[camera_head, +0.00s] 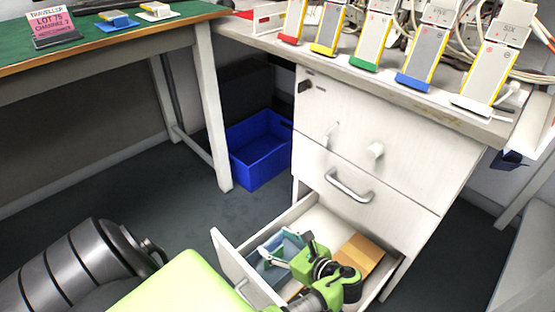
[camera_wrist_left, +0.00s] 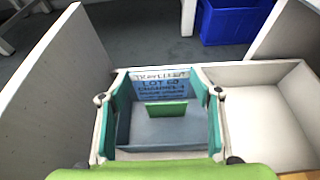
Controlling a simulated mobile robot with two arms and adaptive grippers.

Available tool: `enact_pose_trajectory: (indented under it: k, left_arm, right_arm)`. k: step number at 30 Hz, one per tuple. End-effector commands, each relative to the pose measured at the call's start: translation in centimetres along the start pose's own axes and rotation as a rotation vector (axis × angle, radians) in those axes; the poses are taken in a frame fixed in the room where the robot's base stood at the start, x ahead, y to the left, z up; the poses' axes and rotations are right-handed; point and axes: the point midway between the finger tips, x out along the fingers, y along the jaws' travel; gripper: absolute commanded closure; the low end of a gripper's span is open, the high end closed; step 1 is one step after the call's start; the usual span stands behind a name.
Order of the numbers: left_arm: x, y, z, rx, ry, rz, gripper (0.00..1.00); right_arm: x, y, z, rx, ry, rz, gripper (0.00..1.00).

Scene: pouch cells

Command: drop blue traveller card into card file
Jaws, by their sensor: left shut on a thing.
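The blue traveller card (camera_wrist_left: 163,84), printed with lot and channel text, spans between the fingertips of my left gripper (camera_wrist_left: 160,88) in the left wrist view. The gripper is shut on it. A grey-blue box, which looks like the card file (camera_wrist_left: 160,133), lies below the card inside the open drawer. A small green piece (camera_wrist_left: 166,109) shows just under the card. In the head view my left gripper (camera_head: 285,247) is over the drawer and partly hides the box and card. I cannot tell whether the card is inside the box. My right gripper is not in view.
The open drawer (camera_head: 232,262) also holds an orange-brown block (camera_head: 361,252). A blue bin (camera_head: 262,150) stands on the floor behind. Several coloured pouch-cell stands line the cabinet top (camera_head: 400,90). A pink traveller card (camera_head: 54,27) stands on the green-topped table (camera_head: 95,47).

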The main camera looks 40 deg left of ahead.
Motion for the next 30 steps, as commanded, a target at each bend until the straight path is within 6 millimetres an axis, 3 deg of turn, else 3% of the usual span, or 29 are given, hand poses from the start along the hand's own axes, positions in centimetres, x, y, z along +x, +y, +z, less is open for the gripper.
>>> enact_pose_trajectory:
  k: [2, 3, 4, 5, 17, 30]
  left_arm:
    - [0.0, 0.0, 0.0, 0.0, 0.0, 0.0, 0.52]
    - [0.0, 0.0, 0.0, 0.0, 0.0, 0.0, 0.31]
    - [0.0, 0.0, 0.0, 0.0, 0.0, 0.0, 0.24]
    - [0.0, 0.0, 0.0, 0.0, 0.0, 0.0, 0.22]
    - [-0.7, 0.0, 0.0, 0.0, 0.001, -0.001, 0.22]
    - [-7.0, 0.0, 0.0, 0.0, 0.001, 0.0, 0.22]
  right_arm:
    - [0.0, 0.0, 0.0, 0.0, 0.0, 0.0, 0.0]
    - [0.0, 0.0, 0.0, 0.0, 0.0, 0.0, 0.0]
    - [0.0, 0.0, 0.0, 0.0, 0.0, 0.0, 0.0]
    - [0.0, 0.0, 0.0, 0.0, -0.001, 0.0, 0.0]
    - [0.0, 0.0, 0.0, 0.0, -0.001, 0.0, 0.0]
    - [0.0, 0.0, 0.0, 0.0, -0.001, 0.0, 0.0]
